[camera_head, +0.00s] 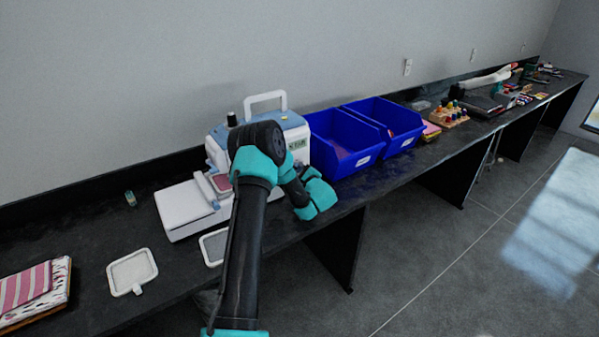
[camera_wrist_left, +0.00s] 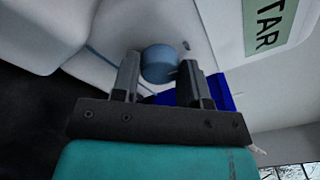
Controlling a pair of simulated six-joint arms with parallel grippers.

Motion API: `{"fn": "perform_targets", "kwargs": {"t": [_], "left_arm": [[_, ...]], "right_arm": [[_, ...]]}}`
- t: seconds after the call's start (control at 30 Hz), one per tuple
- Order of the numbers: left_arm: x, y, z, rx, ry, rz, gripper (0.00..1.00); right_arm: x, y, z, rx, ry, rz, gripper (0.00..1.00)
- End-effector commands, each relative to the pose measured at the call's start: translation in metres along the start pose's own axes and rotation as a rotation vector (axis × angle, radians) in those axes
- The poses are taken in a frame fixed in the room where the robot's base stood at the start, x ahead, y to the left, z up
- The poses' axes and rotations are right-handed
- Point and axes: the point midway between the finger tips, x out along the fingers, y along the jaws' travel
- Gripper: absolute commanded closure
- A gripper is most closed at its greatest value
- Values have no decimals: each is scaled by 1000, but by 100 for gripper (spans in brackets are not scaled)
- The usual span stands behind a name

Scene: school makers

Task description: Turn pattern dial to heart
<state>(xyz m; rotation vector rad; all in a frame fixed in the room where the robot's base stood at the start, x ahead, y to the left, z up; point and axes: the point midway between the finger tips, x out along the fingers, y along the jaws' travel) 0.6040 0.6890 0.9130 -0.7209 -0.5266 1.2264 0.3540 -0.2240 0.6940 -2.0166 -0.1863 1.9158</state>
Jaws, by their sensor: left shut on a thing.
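The white and light-blue embroidery machine (camera_head: 301,147) stands on the dark counter, partly hidden behind my left arm. In the left wrist view its round blue pattern dial (camera_wrist_left: 160,58) sticks out from the white body. A green label (camera_wrist_left: 272,24) beside the dial shows the letters "TAR", with the rest cut off. My left gripper (camera_wrist_left: 160,76) has one finger on each side of the dial and is shut on it. In the head view my arm hides the dial and the fingertips. My right gripper is in neither view.
Two blue bins (camera_head: 345,150) stand right beside the machine. A white hoop frame (camera_head: 132,271) and folded striped fabric (camera_head: 28,286) lie to the left. A small bottle-like item (camera_head: 130,198) stands near the wall. The counter between them is clear.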

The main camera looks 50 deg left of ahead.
Motion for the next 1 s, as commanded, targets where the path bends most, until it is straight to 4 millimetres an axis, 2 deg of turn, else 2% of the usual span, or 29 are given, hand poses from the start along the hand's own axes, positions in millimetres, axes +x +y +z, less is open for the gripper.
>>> {"fn": "perform_targets", "kwargs": {"t": [0.7, 1.0], "left_arm": [[0, -3, 0, 625, 43, 60, 83], [0, -4, 0, 821, 56, 80, 83]], "right_arm": [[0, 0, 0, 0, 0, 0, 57], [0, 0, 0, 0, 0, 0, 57]]}}
